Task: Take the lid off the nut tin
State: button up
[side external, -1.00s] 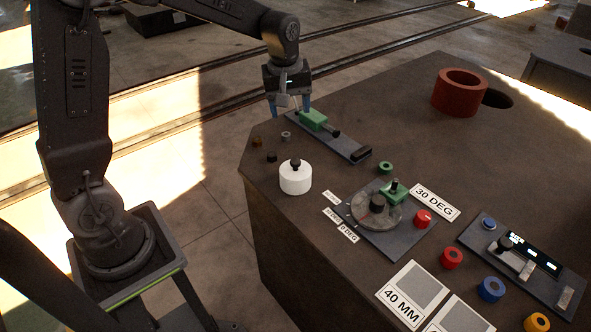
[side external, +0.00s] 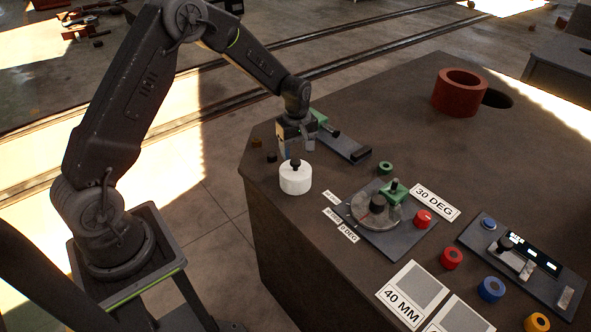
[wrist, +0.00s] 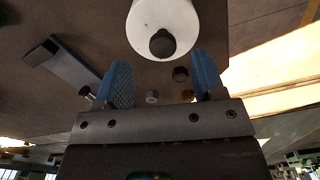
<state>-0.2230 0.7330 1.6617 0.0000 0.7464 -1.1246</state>
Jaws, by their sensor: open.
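The nut tin is a white round tin (side external: 295,181) with a dark knob (side external: 295,163) on top of its lid. It stands upright near the table's left edge. In the wrist view the tin (wrist: 163,18) and knob (wrist: 162,43) lie just beyond the fingertips. My gripper (side external: 296,153) is close above and behind the tin in the side view, and partly overlaps the knob there. In the wrist view my gripper (wrist: 164,80) has its two blue fingers wide apart with nothing between them. Whether the tin holds nuts is hidden by the lid.
Small loose nuts, one dark (wrist: 180,74) and one grey (wrist: 151,97), lie behind the tin. A grey plate with a green clamp (side external: 345,146) is behind right. A bender dial (side external: 377,212) stands to the right. A red ring (side external: 460,92) is at the far side.

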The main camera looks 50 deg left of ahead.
aim_at(295, 161)
jog(key=shift+s+a+f, duration=0.1)
jog(key=shift+a+f, duration=0.05)
jog(key=shift+f, duration=2.5)
jog(key=c, duration=1)
